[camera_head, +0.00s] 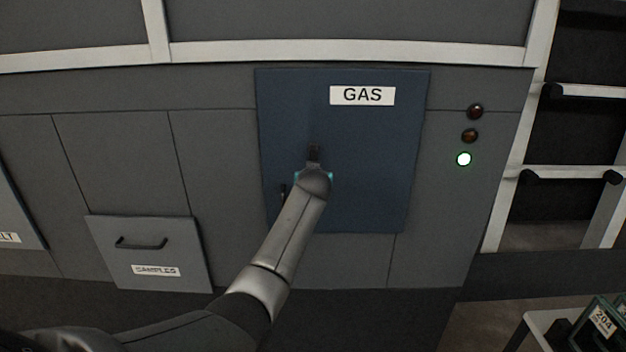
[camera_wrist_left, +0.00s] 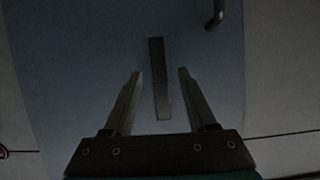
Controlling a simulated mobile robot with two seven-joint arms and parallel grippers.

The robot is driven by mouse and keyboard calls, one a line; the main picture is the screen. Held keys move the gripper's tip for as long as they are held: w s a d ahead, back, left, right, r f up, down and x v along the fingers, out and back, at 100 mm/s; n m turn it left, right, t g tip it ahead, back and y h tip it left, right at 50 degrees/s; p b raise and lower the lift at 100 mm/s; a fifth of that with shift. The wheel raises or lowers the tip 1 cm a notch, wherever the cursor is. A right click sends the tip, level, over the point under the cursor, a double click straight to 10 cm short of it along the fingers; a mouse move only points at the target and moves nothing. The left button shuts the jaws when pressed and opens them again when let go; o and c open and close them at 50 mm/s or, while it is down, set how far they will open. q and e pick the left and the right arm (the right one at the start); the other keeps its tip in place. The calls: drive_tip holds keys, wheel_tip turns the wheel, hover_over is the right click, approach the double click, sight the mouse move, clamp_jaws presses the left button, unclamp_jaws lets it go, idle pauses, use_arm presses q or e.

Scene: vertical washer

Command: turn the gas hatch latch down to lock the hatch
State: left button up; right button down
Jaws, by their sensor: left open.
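The blue gas hatch (camera_head: 375,165) with its white GAS label stands closed against the grey wall in the head view. In the left wrist view, the hatch (camera_wrist_left: 90,60) carries a narrow dark bar, the latch (camera_wrist_left: 158,80), which looks upright. My left gripper (camera_wrist_left: 160,71) is open, with one finger on each side of the latch and a visible gap to both. In the head view, my left gripper (camera_head: 314,175) is in front of the hatch's left-middle part and hides most of the latch area. My right gripper is not in view.
A dark handle (camera_head: 283,192) sits near the hatch's left edge, also in the wrist view (camera_wrist_left: 216,14). A samples drawer (camera_head: 150,255) is lower left; a white-framed rack (camera_head: 590,174) stands right.

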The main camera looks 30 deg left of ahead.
use_arm(q)
drive_tip(key=v, duration=1.1)
drive_tip(key=shift+s+r, duration=0.15)
drive_tip(key=shift+d, duration=0.1)
idle(0.3)
